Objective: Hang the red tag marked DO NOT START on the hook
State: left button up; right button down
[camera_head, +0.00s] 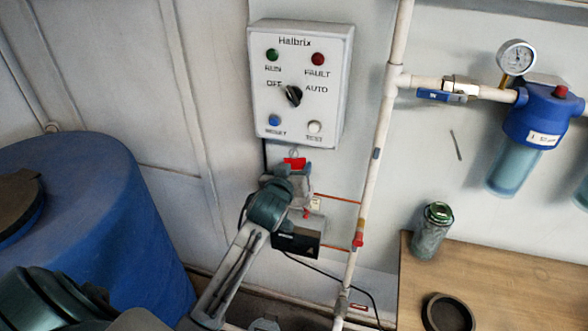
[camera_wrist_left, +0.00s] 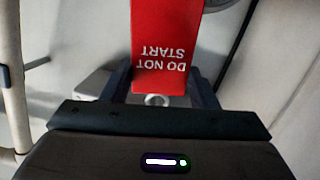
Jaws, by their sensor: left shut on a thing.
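The red tag (camera_head: 295,162) is just below the grey control box, at the end of my left arm. In the left wrist view the red tag (camera_wrist_left: 165,45) fills the top middle, with DO NOT START upside down. My left gripper (camera_head: 292,172) is shut on the tag; in the wrist view its jaws (camera_wrist_left: 160,88) are at the tag's lettered end. A small light loop shape shows just above the tag under the box; I cannot tell whether it is the hook or whether the tag touches it. My right gripper is not in view.
The control box (camera_head: 301,85) with a selector knob is on the wall above. A white vertical pipe (camera_head: 374,165) runs to its right. A blue barrel (camera_head: 105,220) stands at left. A wooden table (camera_head: 510,290) holds a can (camera_head: 432,231) and a dark round dish (camera_head: 447,313).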

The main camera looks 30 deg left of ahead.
pick_arm(q)
jog(key=o, duration=1)
jog(key=shift+o, duration=0.2)
